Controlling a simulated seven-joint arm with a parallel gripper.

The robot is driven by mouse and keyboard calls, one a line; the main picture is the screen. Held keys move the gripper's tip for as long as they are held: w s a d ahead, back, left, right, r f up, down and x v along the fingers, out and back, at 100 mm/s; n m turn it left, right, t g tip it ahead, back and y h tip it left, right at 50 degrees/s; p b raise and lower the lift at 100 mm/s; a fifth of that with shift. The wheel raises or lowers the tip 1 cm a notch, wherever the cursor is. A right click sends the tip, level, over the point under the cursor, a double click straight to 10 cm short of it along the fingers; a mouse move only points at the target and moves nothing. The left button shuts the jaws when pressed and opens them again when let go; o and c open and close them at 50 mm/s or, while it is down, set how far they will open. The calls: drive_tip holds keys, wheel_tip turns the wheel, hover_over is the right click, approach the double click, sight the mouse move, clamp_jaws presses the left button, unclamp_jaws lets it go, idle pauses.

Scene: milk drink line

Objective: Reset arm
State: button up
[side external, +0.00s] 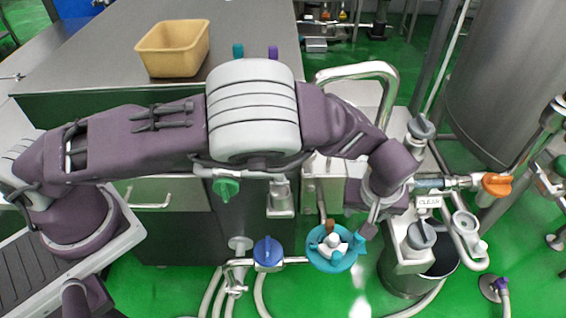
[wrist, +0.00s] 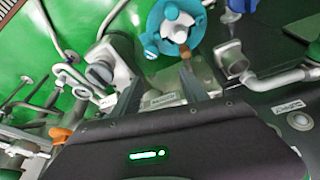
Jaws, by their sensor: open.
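My gripper (side external: 371,222) hangs at the end of my purple arm, right of centre in the side view, pointing down. In the wrist view its two dark fingers (wrist: 160,90) stand apart with nothing gripped between them.
An orange valve handle (side external: 497,184) and a white fixture marked CLEAN (side external: 428,201) are close on the right. A blue knob (side external: 268,253) sits on the pipe to the left. A yellow bin (side external: 172,36) stands on the steel counter (side external: 95,60). A large steel tank (side external: 510,75) is at back right.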

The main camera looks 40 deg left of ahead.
drive_tip(key=s+a+r+m+h, duration=0.1)
drive_tip(key=s+a+r, duration=0.2)
drive_tip(key=a+r, duration=0.35)
drive_tip(key=s+a+r+h, duration=0.2)
drive_tip(key=a+r, duration=0.1)
drive_tip(key=r, duration=0.7)
drive_tip(key=s+a+r+m+h, duration=0.1)
drive_tip(key=s+a+r, duration=0.2)
drive_tip(key=a+r, duration=0.35)
drive_tip(key=s+a+r+m, duration=0.1)
drive_tip(key=s+a+r, duration=0.1)
drive_tip(key=s, duration=0.4)
drive_tip(key=s+a+r+m+t+y, duration=0.1)
drive_tip(key=s+a+r+m, duration=0.1)
drive_tip(key=s+a, duration=0.2)
drive_tip(key=s+a+r+m+t+y, duration=0.1)
drive_tip(key=s+a+r, duration=0.1)
drive_tip(key=s, duration=0.8)
drive_tip(key=shift+s+a+m, duration=0.15)
drive_tip(key=shift+a+m, duration=0.15)
drive_tip(key=shift+a, duration=0.15)
drive_tip(key=shift+r, duration=0.1)
drive_tip(key=shift+c, duration=0.2)
